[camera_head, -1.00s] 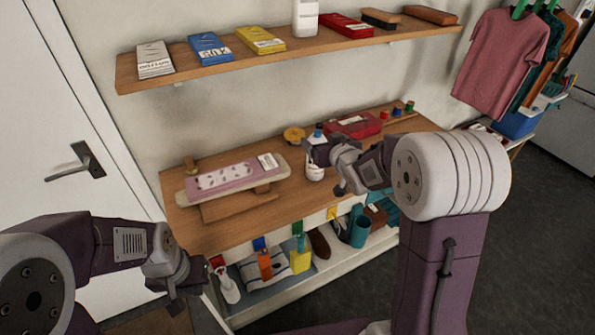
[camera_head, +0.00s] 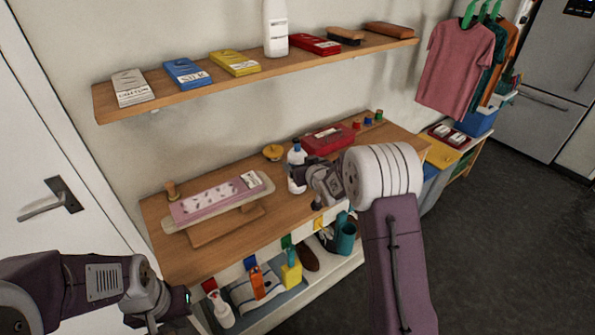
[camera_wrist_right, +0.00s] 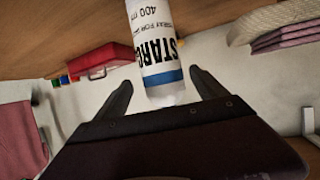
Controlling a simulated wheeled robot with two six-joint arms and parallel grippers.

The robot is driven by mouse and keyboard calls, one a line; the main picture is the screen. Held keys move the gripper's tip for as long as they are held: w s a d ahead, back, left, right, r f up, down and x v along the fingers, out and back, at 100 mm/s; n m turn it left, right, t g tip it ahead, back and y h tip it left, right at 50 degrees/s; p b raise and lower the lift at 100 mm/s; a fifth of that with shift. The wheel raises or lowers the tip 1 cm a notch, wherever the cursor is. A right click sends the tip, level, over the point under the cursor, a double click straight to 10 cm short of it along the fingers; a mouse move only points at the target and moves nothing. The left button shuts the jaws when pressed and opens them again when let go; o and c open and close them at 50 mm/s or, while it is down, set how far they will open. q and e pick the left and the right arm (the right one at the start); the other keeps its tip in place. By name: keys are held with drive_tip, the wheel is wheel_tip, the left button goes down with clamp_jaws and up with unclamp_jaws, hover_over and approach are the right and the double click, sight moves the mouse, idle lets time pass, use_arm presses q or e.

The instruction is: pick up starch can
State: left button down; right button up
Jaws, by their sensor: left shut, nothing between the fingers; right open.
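The starch can (camera_head: 296,164) stands upright on the wooden worktop in the head view, white with a dark top. In the right wrist view the can (camera_wrist_right: 153,40) shows "STARC" lettering, "400 ml" and a blue band. My right gripper (camera_head: 303,176) is open beside the can, partly covering it in the head view. In the wrist view the fingers of this gripper (camera_wrist_right: 160,82) lie on either side of the can's near end, with gaps visible. My left gripper (camera_head: 187,305) is shut and empty at the lower left, away from the can.
A pink ironing board (camera_head: 215,200) lies left of the can. A wall shelf (camera_head: 120,106) with boxes hangs above. Bottles (camera_head: 291,268) stand on the lower shelf.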

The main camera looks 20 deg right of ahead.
drive_tip(key=x, duration=0.3)
drive_tip(key=shift+w+a+f, duration=0.2)
drive_tip(key=shift+a, duration=0.05)
drive_tip(key=shift+s, duration=0.1)
drive_tip(key=c, duration=0.4)
drive_tip(key=shift+r, duration=0.1)
clamp_jaws()
